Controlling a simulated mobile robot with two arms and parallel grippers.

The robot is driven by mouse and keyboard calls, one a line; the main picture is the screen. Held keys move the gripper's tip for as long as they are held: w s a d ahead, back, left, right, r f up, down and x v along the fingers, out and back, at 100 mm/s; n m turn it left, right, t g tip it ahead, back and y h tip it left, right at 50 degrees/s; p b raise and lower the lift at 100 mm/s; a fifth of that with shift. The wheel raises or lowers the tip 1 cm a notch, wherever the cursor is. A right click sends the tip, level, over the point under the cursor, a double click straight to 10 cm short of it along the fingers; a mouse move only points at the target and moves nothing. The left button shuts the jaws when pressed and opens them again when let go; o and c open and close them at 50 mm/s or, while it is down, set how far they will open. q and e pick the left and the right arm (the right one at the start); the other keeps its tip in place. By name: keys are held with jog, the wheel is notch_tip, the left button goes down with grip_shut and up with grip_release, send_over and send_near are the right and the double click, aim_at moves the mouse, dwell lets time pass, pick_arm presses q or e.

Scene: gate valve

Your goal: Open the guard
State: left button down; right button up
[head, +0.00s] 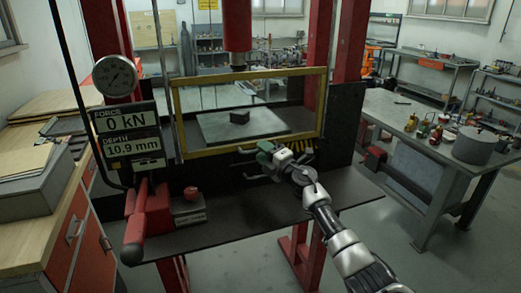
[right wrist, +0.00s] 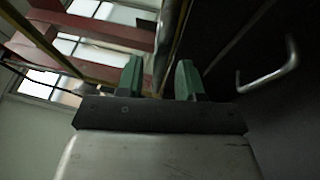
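The guard (head: 248,75) is a yellow-framed clear panel across the front of the press, in the middle of the head view. My left gripper is not in view.
A red lever (head: 148,220) and a red button (head: 191,193) are at the left of the press table. A gauge (head: 115,75) and a display (head: 129,134) reading 0 kN and 10.9 mm are above. A workbench (head: 410,150) stands at the right.

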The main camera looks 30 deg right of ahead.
jog(key=shift+w+a+r, duration=0.15)
jog(key=shift+w+a, duration=0.05)
jog(key=shift+w, duration=0.5)
grip_shut()
